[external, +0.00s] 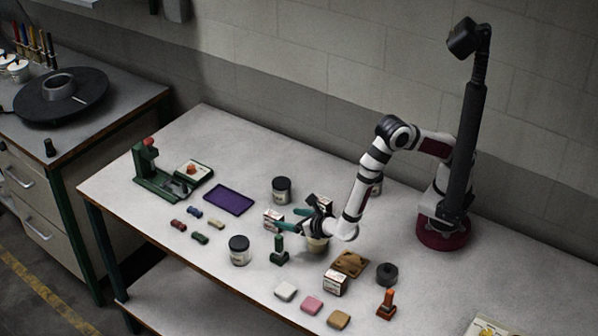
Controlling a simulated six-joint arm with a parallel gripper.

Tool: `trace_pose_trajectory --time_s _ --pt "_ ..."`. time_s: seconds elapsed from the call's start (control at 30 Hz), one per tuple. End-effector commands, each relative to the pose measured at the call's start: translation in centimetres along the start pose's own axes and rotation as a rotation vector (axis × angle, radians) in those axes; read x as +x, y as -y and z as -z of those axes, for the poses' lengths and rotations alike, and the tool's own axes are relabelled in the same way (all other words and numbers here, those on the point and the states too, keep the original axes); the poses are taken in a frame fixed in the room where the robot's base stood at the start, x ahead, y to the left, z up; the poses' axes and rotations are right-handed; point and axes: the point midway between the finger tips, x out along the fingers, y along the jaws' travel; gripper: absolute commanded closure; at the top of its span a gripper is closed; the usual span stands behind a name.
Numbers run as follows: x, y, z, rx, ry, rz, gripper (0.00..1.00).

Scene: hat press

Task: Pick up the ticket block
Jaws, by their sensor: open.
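Several small white blocks with dark printed sides may be the ticket block; I cannot tell for certain which it is. One white block (272,218) lies just left of my gripper's fingertips. Another printed block (335,282) sits at the front, beside a brown tray. My gripper (288,219) is low over the middle of the table, with its teal fingers apart and pointing left. No block is visibly held between them.
Dark-lidded jars (282,189) and (239,250) and a green-handled stamp (279,250) stand close around my gripper. A purple tray (229,199) and a green press (150,172) are at left. Coloured pads (312,305) lie in front. The table's front left is clear.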

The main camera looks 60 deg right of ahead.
Motion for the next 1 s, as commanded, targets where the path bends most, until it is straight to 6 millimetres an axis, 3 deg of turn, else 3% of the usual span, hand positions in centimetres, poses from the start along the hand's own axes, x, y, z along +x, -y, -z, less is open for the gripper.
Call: trace_pose_trajectory --time_s 0.4,0.63,1.0 --pt "6.7 0.6 0.5 0.003 0.000 0.002 0.20" --pt "7.0 0.6 0.5 0.003 -0.001 0.001 0.20" --pt "6.9 0.6 0.5 0.003 -0.001 0.001 0.85"
